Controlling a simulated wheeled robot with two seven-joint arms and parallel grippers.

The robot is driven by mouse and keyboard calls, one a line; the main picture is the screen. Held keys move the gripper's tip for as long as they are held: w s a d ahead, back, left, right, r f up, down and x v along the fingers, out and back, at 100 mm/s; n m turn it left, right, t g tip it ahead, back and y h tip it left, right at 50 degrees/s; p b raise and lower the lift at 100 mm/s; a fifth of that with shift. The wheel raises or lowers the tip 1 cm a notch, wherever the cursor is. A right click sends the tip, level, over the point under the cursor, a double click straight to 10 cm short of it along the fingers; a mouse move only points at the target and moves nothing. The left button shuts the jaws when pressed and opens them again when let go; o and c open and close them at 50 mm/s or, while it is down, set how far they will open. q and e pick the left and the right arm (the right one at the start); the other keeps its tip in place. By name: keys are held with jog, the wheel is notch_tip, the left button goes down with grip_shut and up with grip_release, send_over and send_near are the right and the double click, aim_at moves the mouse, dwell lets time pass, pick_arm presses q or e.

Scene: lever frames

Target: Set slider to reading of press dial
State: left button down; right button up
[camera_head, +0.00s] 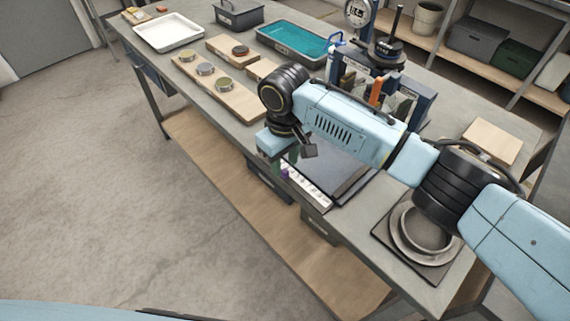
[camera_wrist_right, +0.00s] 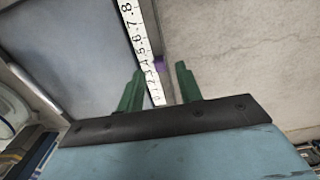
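A white scale strip (camera_head: 313,192) with black numbers runs along the front edge of a dark grey panel (camera_head: 340,172). In the right wrist view the strip (camera_wrist_right: 143,45) shows numbers from 0 up to 8. A small purple part (camera_wrist_right: 158,64), perhaps the slider's knob, shows beside the strip near its low end. My right gripper (camera_wrist_right: 161,90) has two green fingers, set apart with nothing gripped between them; it hangs over the strip's low end. A round white-faced dial (camera_head: 357,13) stands at the back; its reading is too small to tell. My left gripper is out of view.
A black-based post (camera_head: 389,47) and a rack of upright items stand behind my right arm. A teal tray (camera_head: 293,43), a white tray (camera_head: 168,32) and wooden boards (camera_head: 222,88) lie left along the bench. A round metal dish (camera_head: 422,232) sits at the right front.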

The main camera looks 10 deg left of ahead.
aim_at(285, 170)
notch_tip(285, 170, up, 11)
jog(key=p, duration=0.1)
jog(key=shift+f, duration=0.15)
dwell(0.4)
